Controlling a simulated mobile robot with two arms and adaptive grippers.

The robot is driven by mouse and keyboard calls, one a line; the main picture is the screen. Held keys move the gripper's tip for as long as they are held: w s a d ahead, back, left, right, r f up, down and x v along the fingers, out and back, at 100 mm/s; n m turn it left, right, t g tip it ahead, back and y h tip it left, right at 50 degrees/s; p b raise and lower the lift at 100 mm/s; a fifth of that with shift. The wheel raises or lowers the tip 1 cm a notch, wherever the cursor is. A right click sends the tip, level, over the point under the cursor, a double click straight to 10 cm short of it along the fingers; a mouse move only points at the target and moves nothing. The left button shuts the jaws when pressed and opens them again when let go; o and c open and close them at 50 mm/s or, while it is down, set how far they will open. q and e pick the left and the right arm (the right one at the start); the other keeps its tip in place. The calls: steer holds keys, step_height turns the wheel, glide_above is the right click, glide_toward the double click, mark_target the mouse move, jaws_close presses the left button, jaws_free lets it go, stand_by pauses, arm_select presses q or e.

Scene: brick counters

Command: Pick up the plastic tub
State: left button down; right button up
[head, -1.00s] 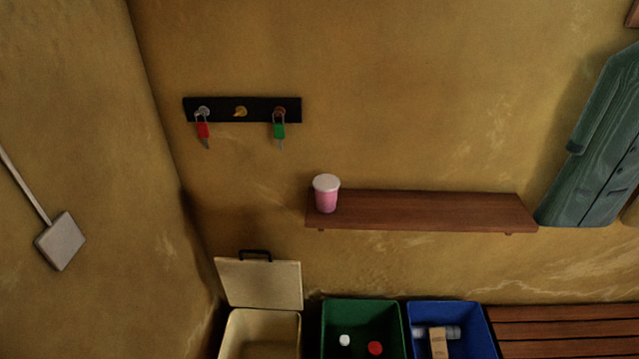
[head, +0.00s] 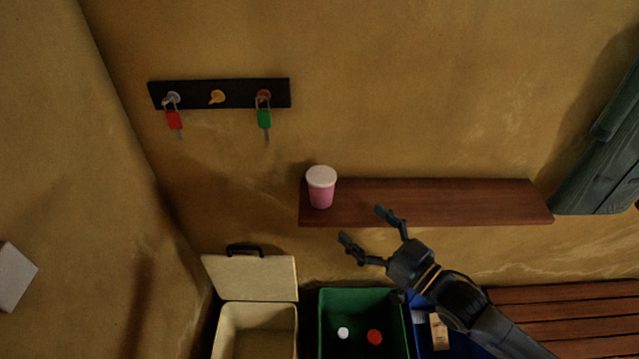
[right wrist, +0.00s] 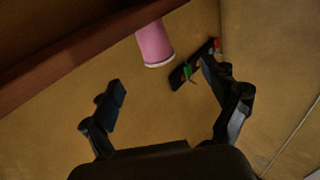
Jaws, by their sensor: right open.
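The plastic tub (head: 321,190) is pink with a white lid. It stands upright at the left end of the brown wall shelf (head: 430,203). In the right wrist view the tub (right wrist: 154,44) shows at the top, beyond the fingertips, next to the shelf edge (right wrist: 70,55). My right gripper (head: 362,225) is open and empty, below and to the right of the tub in the head view, apart from it. Both of its fingers (right wrist: 160,85) show spread in the right wrist view. My left gripper is not in view.
A black key rack (head: 238,93) with red-tagged and green-tagged keys hangs upper left. Below stand an open cream bin (head: 250,277), a green bin (head: 362,296) and a blue bin partly behind my arm. A slatted bench (head: 570,315) is at right. The shelf right of the tub is clear.

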mark_target(328, 182)
steer(key=shift+n+y, duration=0.3)
steer(key=shift+y, duration=0.3)
steer(key=w+a+r, duration=0.1)
steer(key=w, duration=0.1)
steer(key=w+a+r+p, duration=0.1)
steer(key=w+a, duration=0.1)
steer(key=w+a+r+p, duration=0.1)
steer(key=w, duration=0.1)
steer(key=shift+a, duration=0.3)
steer(key=p+x, duration=0.2)
steer(key=x, duration=0.3)
steer(key=shift+w+d+f, duration=0.1)
steer(key=shift+w, duration=0.15)
steer(key=shift+w+a+f, duration=0.1)
steer(key=shift+w+a, duration=0.2)
steer(key=shift+d, duration=0.1)
steer(key=c, duration=0.9)
